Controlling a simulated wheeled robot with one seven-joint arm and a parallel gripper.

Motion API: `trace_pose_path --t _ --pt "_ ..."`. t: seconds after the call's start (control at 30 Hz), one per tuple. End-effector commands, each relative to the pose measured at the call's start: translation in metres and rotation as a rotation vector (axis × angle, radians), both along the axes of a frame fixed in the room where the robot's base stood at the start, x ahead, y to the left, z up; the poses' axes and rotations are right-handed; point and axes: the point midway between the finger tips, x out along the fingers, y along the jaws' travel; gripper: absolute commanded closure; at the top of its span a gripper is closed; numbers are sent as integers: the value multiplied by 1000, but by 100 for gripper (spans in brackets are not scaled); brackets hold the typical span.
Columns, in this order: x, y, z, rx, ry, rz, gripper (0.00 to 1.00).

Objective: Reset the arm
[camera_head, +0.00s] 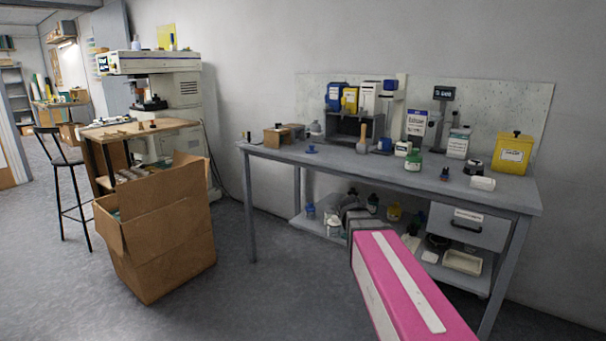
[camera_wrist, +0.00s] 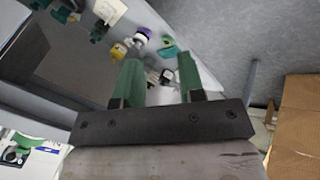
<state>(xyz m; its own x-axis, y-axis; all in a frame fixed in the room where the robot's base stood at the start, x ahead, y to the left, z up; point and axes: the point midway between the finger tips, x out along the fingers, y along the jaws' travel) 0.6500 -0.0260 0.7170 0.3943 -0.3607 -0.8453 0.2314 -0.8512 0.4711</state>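My arm, pink with a white stripe, reaches in from the bottom right of the head view, in front of the workbench (camera_head: 400,175). Its dark far end overlaps the bench's lower shelf; the fingers cannot be made out there. In the wrist view my gripper (camera_wrist: 159,68) shows two green fingers standing apart on a dark bar. Nothing is held between them; bottles and small items appear beyond the gap, apart from the fingers.
An open cardboard box (camera_head: 165,235) stands on the floor at left, by a printing machine (camera_head: 155,80) and a stool (camera_head: 68,185). Bottles and a yellow can (camera_head: 513,153) stand on the bench. The floor between box and bench is clear.

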Motion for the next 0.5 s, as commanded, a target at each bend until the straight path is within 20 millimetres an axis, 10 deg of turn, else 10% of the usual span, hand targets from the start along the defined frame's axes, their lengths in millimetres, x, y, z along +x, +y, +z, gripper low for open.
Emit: trace_pose_path --t 0.2,0.5 --pt "-85 7 -81 217 161 -147 64" --pt "-163 23 -138 419 320 -304 64"
